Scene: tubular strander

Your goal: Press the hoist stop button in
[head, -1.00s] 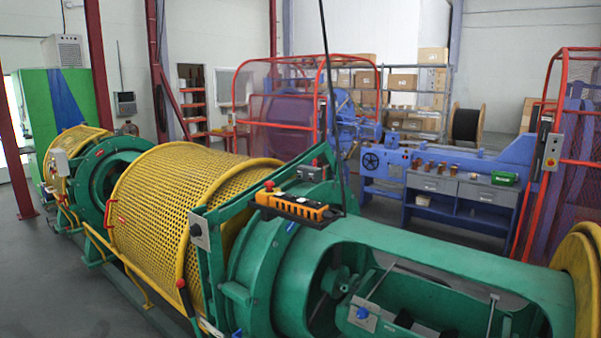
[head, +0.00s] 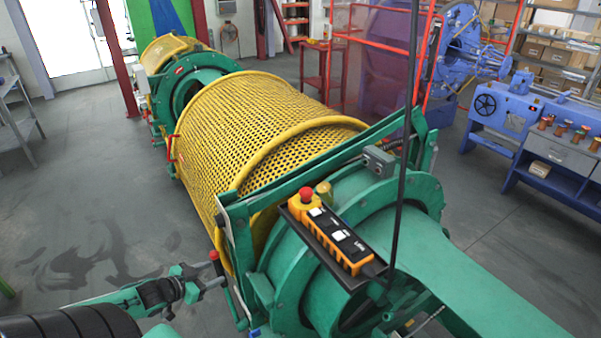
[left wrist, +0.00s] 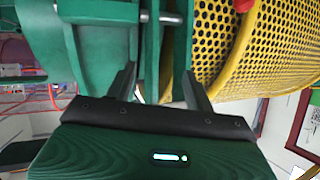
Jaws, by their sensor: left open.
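The hoist pendant (head: 335,235) is a yellow-orange box with a black face, lying tilted on a dark tray on top of the green machine housing. A red mushroom button (head: 306,194), which looks like the stop button, is at its far left end. Whether it is pressed in cannot be told. My left gripper (head: 220,282) is open and empty at the machine's near side, lower and to the left of the pendant, apart from it. In the left wrist view its two dark fingers (left wrist: 161,82) spread in front of green frame bars; the pendant does not show there.
A red-tipped lever (head: 214,256) stands close beside my left gripper. The yellow mesh drum (head: 250,125) and green frame lie beyond it. A black cable (head: 408,120) hangs near the pendant's right end. Open floor (head: 80,210) lies to the left.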

